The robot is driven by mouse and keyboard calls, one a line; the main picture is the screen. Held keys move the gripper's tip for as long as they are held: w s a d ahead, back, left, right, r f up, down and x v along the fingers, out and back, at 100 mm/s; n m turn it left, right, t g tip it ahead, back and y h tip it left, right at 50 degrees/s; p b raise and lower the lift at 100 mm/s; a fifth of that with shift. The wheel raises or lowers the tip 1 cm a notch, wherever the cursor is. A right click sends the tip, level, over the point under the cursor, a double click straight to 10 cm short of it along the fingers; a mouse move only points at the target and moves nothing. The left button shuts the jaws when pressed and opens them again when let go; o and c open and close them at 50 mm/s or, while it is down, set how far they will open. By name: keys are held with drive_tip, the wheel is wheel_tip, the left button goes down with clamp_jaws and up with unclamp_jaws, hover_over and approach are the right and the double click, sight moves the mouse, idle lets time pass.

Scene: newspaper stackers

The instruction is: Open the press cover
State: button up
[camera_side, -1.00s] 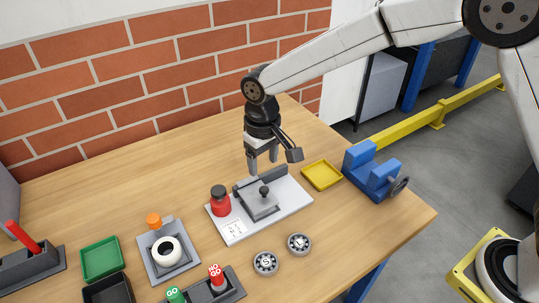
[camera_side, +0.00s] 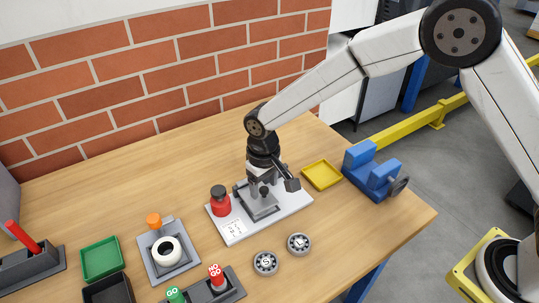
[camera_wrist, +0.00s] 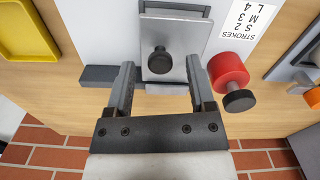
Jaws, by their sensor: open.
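The press cover (camera_side: 259,208) is a flat grey metal plate on the white press base (camera_side: 232,234); it lies down flat. In the wrist view the cover (camera_wrist: 185,45) carries a black round knob (camera_wrist: 159,61) near its edge closest to my gripper. My gripper (camera_wrist: 161,72) is open, with one finger on each side of the knob's line and a clear gap to it. In the side view my gripper (camera_side: 263,188) is low over the back part of the cover and partly hides the knob. I cannot tell whether the fingertips are level with the knob.
A red cylinder with a dark cap (camera_side: 220,203) stands left of the cover on the base. A yellow tray (camera_side: 322,175) and a blue vise (camera_side: 373,175) stand to the right. Two round dies (camera_side: 266,263) lie in front. A brick wall (camera_side: 140,90) is behind.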

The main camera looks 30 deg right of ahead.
drive_tip(key=shift+f, duration=0.1)
clamp_jaws()
idle(1.4)
